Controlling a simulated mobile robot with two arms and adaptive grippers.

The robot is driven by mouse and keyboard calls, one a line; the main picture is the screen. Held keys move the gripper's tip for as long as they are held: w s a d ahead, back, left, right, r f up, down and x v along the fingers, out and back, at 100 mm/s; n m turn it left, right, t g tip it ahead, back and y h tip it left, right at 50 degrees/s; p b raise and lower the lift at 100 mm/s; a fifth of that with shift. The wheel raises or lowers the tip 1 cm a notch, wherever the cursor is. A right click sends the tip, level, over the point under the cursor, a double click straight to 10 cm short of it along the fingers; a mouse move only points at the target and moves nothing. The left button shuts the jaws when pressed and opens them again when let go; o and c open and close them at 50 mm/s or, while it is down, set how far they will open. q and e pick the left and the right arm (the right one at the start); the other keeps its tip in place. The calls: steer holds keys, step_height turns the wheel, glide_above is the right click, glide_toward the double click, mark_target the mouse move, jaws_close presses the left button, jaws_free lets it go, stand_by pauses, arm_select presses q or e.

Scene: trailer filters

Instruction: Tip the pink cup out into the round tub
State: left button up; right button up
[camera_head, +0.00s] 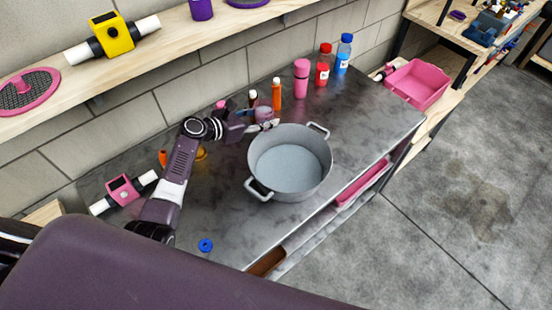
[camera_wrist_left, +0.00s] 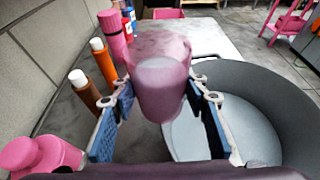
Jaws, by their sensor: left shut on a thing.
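The pink cup (camera_head: 264,112) is between the fingers of my left gripper (camera_head: 258,126), just left of and behind the round tub. In the left wrist view the pink cup (camera_wrist_left: 162,88) sits between both blue-padded fingers and looks see-through. It looks roughly upright; whether anything is in it I cannot tell. The round tub (camera_head: 315,150) is a grey pot with two handles on the dark worktop, and its inside looks empty. In the left wrist view the tub (camera_wrist_left: 270,100) lies to the right of the cup. My right gripper is not in view.
Behind the cup stand an orange bottle (camera_head: 276,95), a brown bottle (camera_head: 253,98), a pink bottle (camera_head: 301,78), a red bottle (camera_head: 323,65) and a blue bottle (camera_head: 344,54). A blue ring (camera_head: 206,245) lies near the front edge. The worktop right of the tub is clear.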

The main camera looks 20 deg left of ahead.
arm_select(q)
steer(key=shift+s+a, duration=0.1)
steer(key=shift+a, duration=0.05)
steer(key=shift+f, duration=0.1)
steer(key=shift+s+d+r+m+y, duration=0.15)
steer(key=shift+d+r+m+y, duration=0.05)
steer(key=shift+m+y, duration=0.1)
steer(key=shift+d+r+m+t, duration=0.1)
steer(key=shift+d+m+t, duration=0.2)
steer(key=shift+s+d+f+y+b, duration=0.15)
steer(key=shift+f+y+b, duration=0.15)
steer(key=shift+b, duration=0.25)
steer(key=shift+s+d+f+m+t+y+b, duration=0.3)
steer(key=shift+m+t+b, duration=0.1)
steer(key=shift+m+b, duration=0.5)
steer(key=shift+s+d+f+m+t+b, duration=0.1)
steer(key=shift+d+f+m+t+b, duration=0.25)
steer(key=shift+b, duration=0.5)
steer(key=shift+s+r, duration=0.1)
steer(key=shift+r, duration=0.05)
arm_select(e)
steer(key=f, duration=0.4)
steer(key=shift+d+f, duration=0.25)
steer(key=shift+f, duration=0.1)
arm_select(q)
steer(key=shift+y, duration=0.4)
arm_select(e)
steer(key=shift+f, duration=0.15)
